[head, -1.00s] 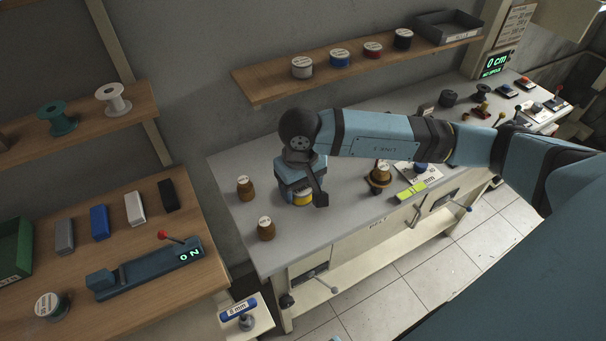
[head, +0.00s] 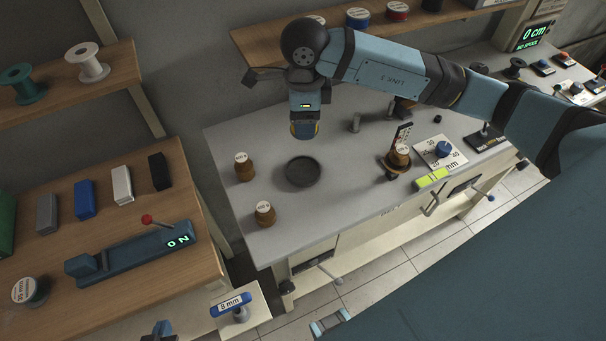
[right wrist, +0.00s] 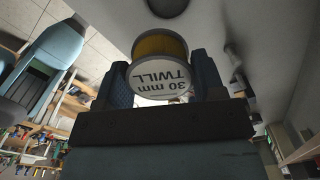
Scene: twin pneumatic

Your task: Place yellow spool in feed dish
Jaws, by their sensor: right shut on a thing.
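The yellow spool (right wrist: 160,46) has a white end label reading 30 mm TWILL. My right gripper is shut on it; in the right wrist view (right wrist: 160,85) a finger lies on each side. In the head view the right gripper (head: 304,127) hangs above the grey bench, with a little of the spool's yellow showing under it. A dark round shallow dish (head: 303,172) stands empty on the bench just below the gripper in the picture; I see no marking naming it the feed dish. My left gripper (head: 160,331) barely shows at the bottom edge, its jaw state unclear.
Brown weights (head: 244,167) and (head: 265,214) stand left of the dish. A brown stand with a weight (head: 397,160) is to the right, beside a yellow-green level (head: 432,179). A shelf (head: 270,50) runs behind; a wooden table (head: 130,215) is at left.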

